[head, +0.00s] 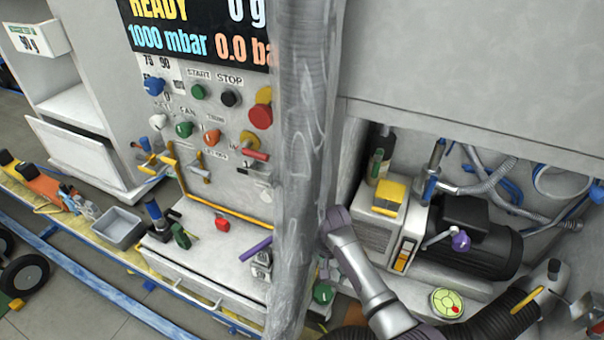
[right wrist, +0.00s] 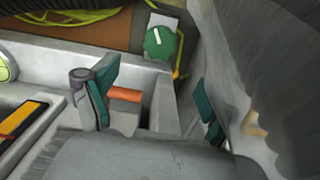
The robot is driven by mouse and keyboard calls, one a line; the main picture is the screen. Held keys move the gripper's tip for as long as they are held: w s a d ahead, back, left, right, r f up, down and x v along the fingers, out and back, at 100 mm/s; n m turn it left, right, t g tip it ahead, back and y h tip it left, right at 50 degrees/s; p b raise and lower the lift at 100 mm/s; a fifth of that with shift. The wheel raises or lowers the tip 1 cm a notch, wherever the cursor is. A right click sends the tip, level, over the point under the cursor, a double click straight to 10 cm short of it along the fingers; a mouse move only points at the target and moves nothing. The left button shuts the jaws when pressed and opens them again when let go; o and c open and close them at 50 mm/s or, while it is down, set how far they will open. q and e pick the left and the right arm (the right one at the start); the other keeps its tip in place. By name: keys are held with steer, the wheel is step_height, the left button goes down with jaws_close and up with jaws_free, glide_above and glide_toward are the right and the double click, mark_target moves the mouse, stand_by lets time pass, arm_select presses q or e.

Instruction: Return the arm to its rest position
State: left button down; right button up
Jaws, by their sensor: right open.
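My right arm (head: 365,270) shows in the head view, low, just right of the grey vertical post (head: 302,150). Its far end is close beside the post, and the head view does not show its fingers clearly. In the right wrist view my right gripper (right wrist: 150,100) has its two teal-padded fingers apart. An orange cylinder (right wrist: 125,95) shows between them, but nothing is clearly held. A green knob (right wrist: 158,42) with a white mark is beyond the fingers. My left gripper is not in view.
The post stands close to the right arm. A control panel with knobs (head: 211,137) is left of it. A dark motor (head: 480,240) and blue-ended hoses fill the recess at right. A grey bin (head: 122,228) stands at left.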

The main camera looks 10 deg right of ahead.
steer(key=s+d+r+n+t, duration=0.1)
steer(key=s+d+r+n, duration=0.2)
steer(key=s, duration=0.6)
steer(key=s+d+r+n+t, duration=0.1)
steer(key=s+r+n, duration=0.25)
steer(key=s, duration=0.45)
steer(key=s+d+r+n+t, duration=0.2)
steer(key=s+r+n, duration=0.15)
steer(key=s, duration=0.55)
step_height(320, 180, down, 25)
steer(key=g, duration=0.2)
steer(key=s+d+f+g, duration=0.1)
steer(key=s+d+f, duration=0.1)
steer(key=s+f, duration=1.5)
steer(key=shift+s+d+f+b, duration=0.3)
steer(key=shift+s+f+b, duration=0.1)
steer(key=shift+b, duration=0.05)
